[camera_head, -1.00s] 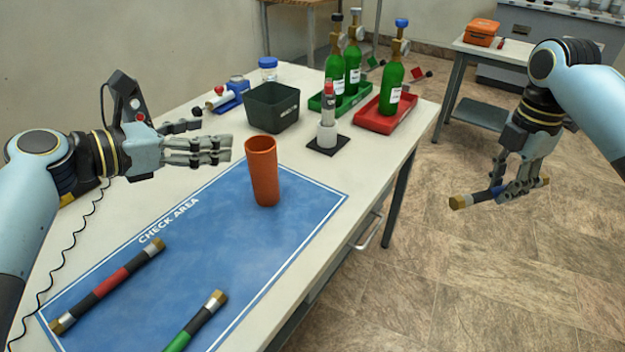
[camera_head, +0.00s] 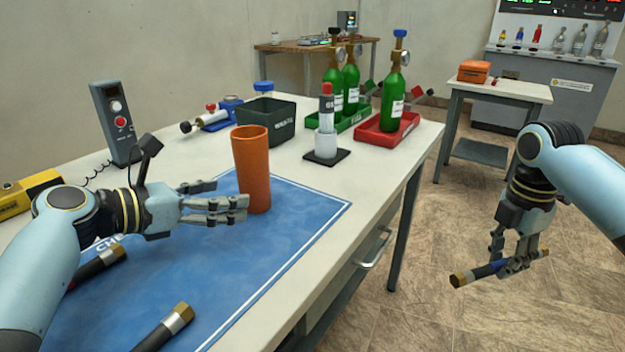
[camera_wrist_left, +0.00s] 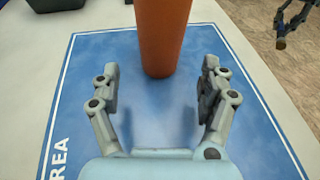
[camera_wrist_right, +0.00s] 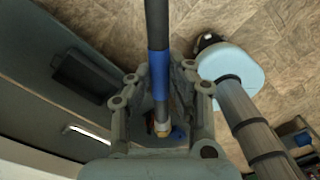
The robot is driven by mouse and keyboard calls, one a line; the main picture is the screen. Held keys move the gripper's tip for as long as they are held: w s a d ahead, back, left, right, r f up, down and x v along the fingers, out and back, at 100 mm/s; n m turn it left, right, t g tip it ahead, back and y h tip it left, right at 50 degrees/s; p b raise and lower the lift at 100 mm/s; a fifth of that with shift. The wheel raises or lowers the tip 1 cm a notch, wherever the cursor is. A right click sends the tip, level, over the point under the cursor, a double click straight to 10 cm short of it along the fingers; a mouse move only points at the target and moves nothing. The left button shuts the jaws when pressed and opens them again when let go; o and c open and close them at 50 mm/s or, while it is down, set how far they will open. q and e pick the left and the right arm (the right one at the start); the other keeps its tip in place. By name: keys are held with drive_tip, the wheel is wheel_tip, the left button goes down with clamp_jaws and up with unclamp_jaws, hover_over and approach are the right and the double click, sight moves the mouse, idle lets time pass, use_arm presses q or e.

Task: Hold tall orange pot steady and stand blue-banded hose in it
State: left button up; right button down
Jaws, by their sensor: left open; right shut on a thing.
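The tall orange pot (camera_head: 251,168) stands upright on the blue check-area mat (camera_head: 290,225). My left gripper (camera_head: 243,203) is open beside the pot. In the left wrist view the pot (camera_wrist_left: 162,35) stands just beyond the spread fingertips (camera_wrist_left: 160,75), apart from them. My right gripper (camera_head: 515,262) is shut on the blue-banded hose (camera_head: 481,273) and holds it in the air over the floor, right of the table. The hose lies roughly level, with a brass end toward the left. In the right wrist view its blue band (camera_wrist_right: 158,70) shows between the fingers.
Two other hoses lie on the mat, one (camera_head: 100,264) partly behind my left arm, one (camera_head: 165,328) at the front.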

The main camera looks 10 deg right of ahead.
sight(250, 193)
use_arm(q)
drive_tip(key=b+x, duration=0.1)
drive_tip(key=x, duration=0.3)
drive_tip(key=shift+w+d+f, duration=0.1)
drive_tip(key=shift+f, duration=0.1)
use_arm(e)
wheel_tip(250, 193, down, 3)
drive_tip(key=shift+r, duration=0.15)
use_arm(q)
drive_tip(key=shift+b+x, duration=0.3)
drive_tip(key=shift+x, duration=0.75)
use_arm(e)
drive_tip(key=shift+s+f, duration=0.1)
drive_tip(key=shift+f, duration=0.1)
use_arm(q)
drive_tip(key=c, duration=0.9)
drive_tip(key=shift+c, duration=0.2)
use_arm(e)
drive_tip(key=shift+a, duration=0.1)
